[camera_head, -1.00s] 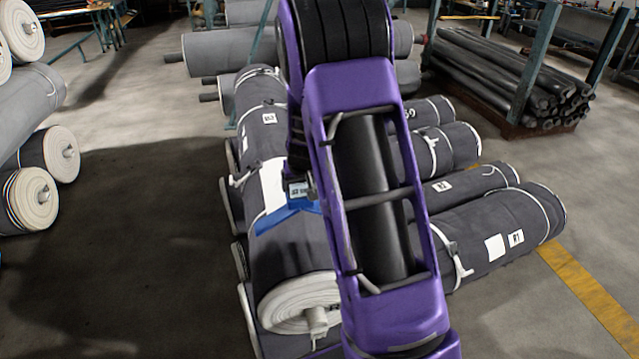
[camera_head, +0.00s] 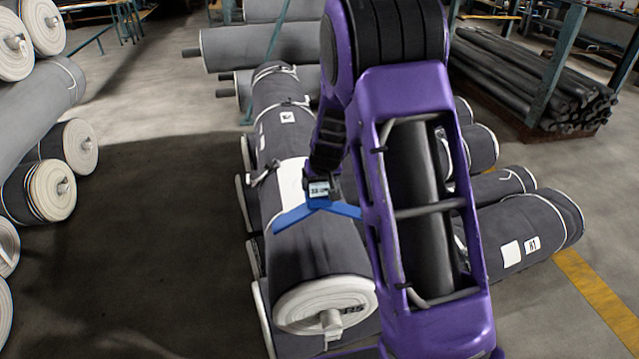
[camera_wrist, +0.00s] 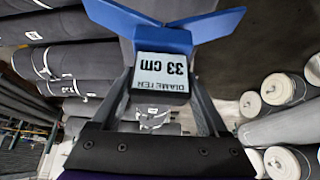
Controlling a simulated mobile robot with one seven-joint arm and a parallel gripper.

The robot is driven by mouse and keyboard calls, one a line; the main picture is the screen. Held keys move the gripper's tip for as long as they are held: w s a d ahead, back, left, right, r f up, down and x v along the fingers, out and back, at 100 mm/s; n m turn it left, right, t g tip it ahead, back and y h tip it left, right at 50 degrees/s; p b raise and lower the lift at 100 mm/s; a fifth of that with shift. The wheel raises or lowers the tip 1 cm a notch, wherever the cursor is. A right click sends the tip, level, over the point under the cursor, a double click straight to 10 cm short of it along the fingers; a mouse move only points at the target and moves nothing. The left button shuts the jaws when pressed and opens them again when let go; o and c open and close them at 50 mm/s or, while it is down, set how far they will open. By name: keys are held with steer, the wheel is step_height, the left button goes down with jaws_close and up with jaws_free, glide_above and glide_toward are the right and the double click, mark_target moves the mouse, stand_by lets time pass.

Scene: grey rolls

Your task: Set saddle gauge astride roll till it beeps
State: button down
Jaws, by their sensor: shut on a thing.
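The saddle gauge (camera_head: 318,203) is a blue, wide-spread V with a small display box. My gripper (camera_wrist: 167,105) is shut on it. In the head view the V lies across the near part of a dark grey roll (camera_head: 315,250) with a white end marked "R5", just nearer than a white label (camera_head: 291,185). Its arms spread to both sides over the roll's top. I cannot tell whether they touch the cloth. My purple arm hides the roll's right side.
More grey rolls lie beneath and to the right, one marked "R1" (camera_head: 520,235). Other rolls (camera_head: 45,190) are stacked at the left, with open floor between. A rack of dark tubes (camera_head: 530,85) stands at the back right. A yellow floor line (camera_head: 600,290) runs at right.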

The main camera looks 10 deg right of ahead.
step_height(320, 180, down, 8)
steer(key=b, duration=0.6)
steer(key=shift+b, duration=0.3)
steer(key=shift+f, duration=2.3)
jaws_free()
steer(key=p, duration=0.3)
glide_toward(319, 206)
steer(key=shift+s+d+f, duration=0.2)
steer(key=shift+s+f, duration=0.05)
steer(key=shift+s, duration=0.3)
